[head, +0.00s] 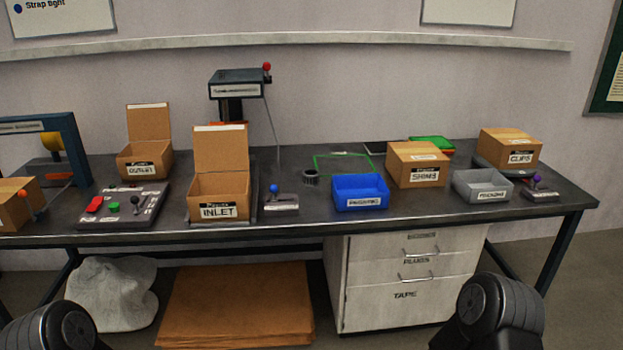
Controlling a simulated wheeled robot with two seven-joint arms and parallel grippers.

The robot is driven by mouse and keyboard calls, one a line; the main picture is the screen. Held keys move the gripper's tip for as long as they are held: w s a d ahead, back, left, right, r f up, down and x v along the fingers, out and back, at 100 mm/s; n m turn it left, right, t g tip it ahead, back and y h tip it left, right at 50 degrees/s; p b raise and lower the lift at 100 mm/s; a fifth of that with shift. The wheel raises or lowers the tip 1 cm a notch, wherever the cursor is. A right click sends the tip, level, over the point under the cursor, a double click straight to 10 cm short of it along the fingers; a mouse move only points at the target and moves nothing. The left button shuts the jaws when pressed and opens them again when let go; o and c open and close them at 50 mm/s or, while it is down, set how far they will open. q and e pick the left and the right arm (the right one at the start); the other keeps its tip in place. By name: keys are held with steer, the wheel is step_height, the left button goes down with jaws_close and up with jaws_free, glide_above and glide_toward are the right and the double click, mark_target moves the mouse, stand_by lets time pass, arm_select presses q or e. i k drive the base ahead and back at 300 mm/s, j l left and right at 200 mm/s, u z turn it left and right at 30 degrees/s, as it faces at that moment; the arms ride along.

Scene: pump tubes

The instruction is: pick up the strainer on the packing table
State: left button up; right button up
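A small dark grey cylinder (310,178), which looks like the strainer, stands on the packing table (330,228). It is behind and left of the blue bin (360,192) and right of the blue-knobbed lever. Its details are too small to make out. Only rounded dark parts of my arms show at the bottom left and bottom right corners. Neither gripper is in view, and nothing touches the cylinder.
Open INLET (219,211) and OUTLET (145,171) boxes stand left. A blue-knobbed lever (280,201) is close to the cylinder. Closed SHIMS (418,177) and CLIPS (510,160) boxes and a grey bin (482,186) stand right. A green outline (343,156) lies behind.

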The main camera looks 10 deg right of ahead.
mark_target(310, 177)
steer(key=i+j, duration=0.9)
steer(key=z, duration=1.85)
steer(key=j, duration=0.05)
